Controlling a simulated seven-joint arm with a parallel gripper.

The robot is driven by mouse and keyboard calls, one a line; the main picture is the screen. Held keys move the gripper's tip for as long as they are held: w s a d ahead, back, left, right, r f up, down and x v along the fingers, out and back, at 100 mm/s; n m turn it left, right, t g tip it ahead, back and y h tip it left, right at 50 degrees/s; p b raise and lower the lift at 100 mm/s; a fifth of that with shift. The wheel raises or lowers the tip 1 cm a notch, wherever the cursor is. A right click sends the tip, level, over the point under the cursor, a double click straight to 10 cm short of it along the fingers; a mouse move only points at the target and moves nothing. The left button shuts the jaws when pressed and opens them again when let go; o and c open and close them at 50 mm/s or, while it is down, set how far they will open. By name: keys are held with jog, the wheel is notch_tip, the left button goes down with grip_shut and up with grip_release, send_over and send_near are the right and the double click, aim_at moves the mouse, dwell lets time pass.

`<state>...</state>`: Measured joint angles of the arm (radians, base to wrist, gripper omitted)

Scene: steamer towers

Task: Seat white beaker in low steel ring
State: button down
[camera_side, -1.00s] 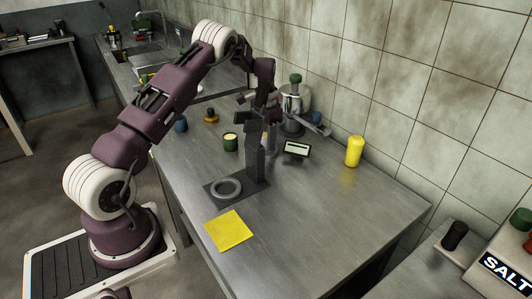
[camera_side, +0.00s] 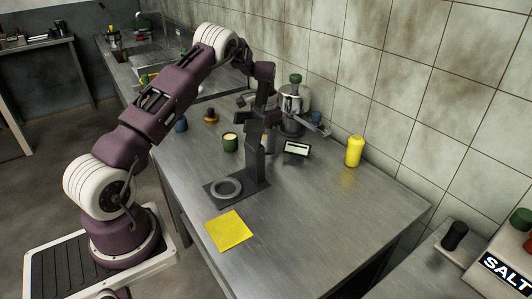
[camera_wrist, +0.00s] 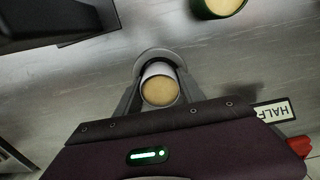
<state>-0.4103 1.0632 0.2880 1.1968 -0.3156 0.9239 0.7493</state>
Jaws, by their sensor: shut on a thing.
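The low steel ring (camera_side: 227,188) lies flat on a dark base plate beside a dark upright column (camera_side: 254,158) in the side view. My gripper (camera_side: 268,122) is behind the column, away from the ring. In the wrist view my gripper (camera_wrist: 158,92) is shut on the white beaker (camera_wrist: 156,70), which has tan contents (camera_wrist: 159,91). A grey round rim (camera_wrist: 153,53) shows just beyond the beaker; I cannot tell whether they touch. The beaker is largely hidden in the side view.
A green cup (camera_side: 230,142) stands left of the column, and a small sign (camera_side: 297,149) to its right. A steel pot (camera_side: 293,104) is behind. A yellow square (camera_side: 229,230) lies in front of the base plate. A yellow bottle (camera_side: 354,151) stands right.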

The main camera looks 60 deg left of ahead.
dwell(0.3)
jog(key=shift+r, duration=0.5)
jog(key=shift+f, duration=0.55)
dwell(0.9)
jog(key=shift+r, duration=0.55)
jog(key=shift+f, duration=0.55)
dwell(1.2)
jog(key=shift+r, duration=0.55)
jog(key=shift+f, duration=0.65)
dwell(1.1)
